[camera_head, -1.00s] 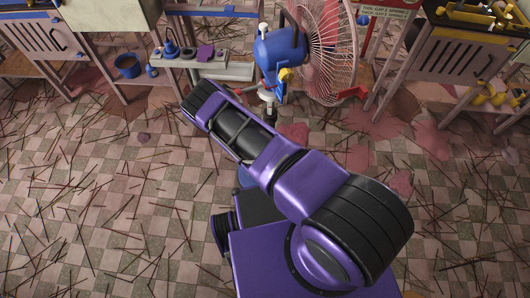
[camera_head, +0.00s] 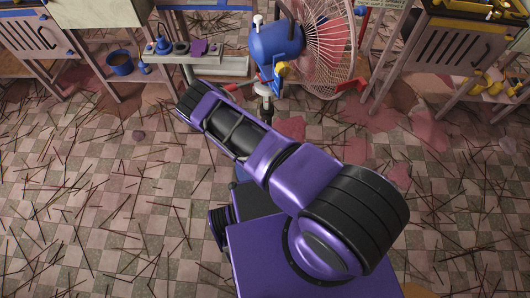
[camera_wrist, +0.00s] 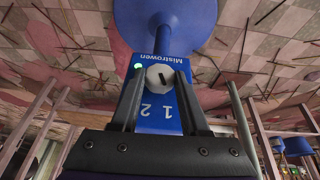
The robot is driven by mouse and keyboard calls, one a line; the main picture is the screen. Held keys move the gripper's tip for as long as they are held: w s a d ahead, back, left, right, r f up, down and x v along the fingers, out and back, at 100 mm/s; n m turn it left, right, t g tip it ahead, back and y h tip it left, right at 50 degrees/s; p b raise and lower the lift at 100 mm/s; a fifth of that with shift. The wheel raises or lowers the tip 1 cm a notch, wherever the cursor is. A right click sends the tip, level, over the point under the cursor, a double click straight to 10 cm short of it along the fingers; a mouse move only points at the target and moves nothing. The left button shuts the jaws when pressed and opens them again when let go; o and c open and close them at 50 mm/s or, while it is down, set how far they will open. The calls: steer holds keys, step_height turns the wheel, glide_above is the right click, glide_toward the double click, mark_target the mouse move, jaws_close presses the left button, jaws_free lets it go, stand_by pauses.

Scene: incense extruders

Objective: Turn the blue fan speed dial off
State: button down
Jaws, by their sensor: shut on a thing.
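The blue fan (camera_head: 270,45) with a round wire cage stands at the top centre of the head view. In the wrist view its blue control panel (camera_wrist: 158,125) appears upside down, with the word Mistrowen and the numbers 1 and 2. A pale round dial (camera_wrist: 152,78) with a dark pointer mark sits on this panel, and a small green light shows beside it. My gripper (camera_wrist: 160,78) has one dark finger on each side of the dial and is shut on it.
A low shelf (camera_head: 222,66) with small items and a blue bucket (camera_head: 120,62) stand left of the fan. A slatted cabinet (camera_head: 467,55) stands at the right. Thin sticks and reddish stains lie on the checkered floor, which is otherwise open.

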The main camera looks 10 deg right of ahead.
steer(key=shift+a, duration=0.1)
steer(key=shift+w+a+f+n+g+h, duration=0.15)
steer(key=shift+n+g+h, duration=0.2)
steer(key=shift+h, duration=0.85)
steer(key=shift+a+n+g+h, duration=0.2)
steer(key=shift+n+g+h, duration=0.1)
steer(key=shift+h, duration=0.9)
steer(key=shift+w+a+f+n+g+h, duration=0.15)
steer(key=shift+n+g+h, duration=0.15)
steer(key=shift+h, duration=0.9)
steer(key=shift+r, duration=0.1)
steer(key=shift+c, duration=2)
jaws_free()
steer(key=p+v, duration=0.2)
steer(key=v, duration=1.5)
steer(key=shift+a, duration=0.25)
